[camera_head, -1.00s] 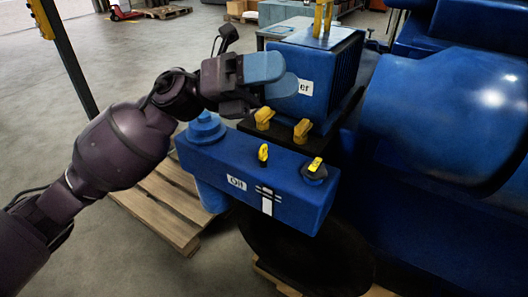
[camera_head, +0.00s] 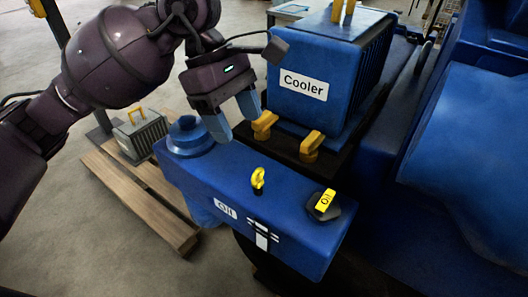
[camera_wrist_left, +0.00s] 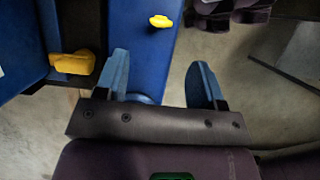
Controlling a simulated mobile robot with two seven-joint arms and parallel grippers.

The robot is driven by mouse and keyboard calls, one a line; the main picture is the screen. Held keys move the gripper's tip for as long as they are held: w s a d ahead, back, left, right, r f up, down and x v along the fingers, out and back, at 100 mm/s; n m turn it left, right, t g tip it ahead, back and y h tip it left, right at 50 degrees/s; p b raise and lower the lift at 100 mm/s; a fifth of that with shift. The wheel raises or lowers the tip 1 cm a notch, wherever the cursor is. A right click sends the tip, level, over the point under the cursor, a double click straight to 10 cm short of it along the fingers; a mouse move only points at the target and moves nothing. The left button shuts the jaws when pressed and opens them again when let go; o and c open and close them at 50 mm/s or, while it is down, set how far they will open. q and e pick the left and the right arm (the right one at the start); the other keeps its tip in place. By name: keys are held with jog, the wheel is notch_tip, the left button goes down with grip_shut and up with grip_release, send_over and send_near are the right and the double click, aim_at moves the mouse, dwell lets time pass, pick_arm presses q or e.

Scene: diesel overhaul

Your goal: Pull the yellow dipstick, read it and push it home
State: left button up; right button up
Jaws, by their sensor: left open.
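The yellow dipstick (camera_head: 258,180) is a small ring handle standing in the top of the blue oil housing (camera_head: 200,178), near its middle. In the left wrist view the dipstick (camera_wrist_left: 160,21) shows at the top, beyond the fingers. My left gripper (camera_head: 236,122) is open with blue fingers pointing down, above the back left part of the housing, behind and left of the dipstick and apart from it. It also shows in the left wrist view (camera_wrist_left: 163,75), with nothing between its fingers. My right gripper is not clearly seen in the head view.
A black cap with a yellow Oil label (camera_head: 326,203) sits right of the dipstick. Yellow clamps (camera_head: 264,125) and (camera_head: 311,143) stand before the blue Cooler box (camera_head: 309,90). A wooden pallet (camera_head: 135,190) with a grey finned box (camera_head: 141,133) lies at left. The large blue engine fills the right.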

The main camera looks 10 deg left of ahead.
aim_at(255, 168)
pick_arm(q)
jog(key=x, duration=1.1)
jog(key=shift+s+b, duration=0.1)
jog(key=shift+b, duration=0.3)
jog(key=shift+r, duration=0.1)
pick_arm(e)
jog(key=shift+a+f, duration=0.1)
jog(key=shift+f, duration=0.15)
pick_arm(q)
grip_shut()
notch_tip(255, 168, up, 7)
jog(key=shift+f+p, duration=0.25)
jog(key=shift+p, duration=0.8)
notch_tip(255, 168, up, 4)
jog(key=shift+r+p, duration=0.15)
jog(key=shift+p, duration=0.35)
pick_arm(e)
jog(key=shift+s+d+r, duration=0.25)
jog(key=shift+s+r, duration=0.2)
jog(key=shift+r, duration=0.35)
jog(key=shift+w, duration=0.1)
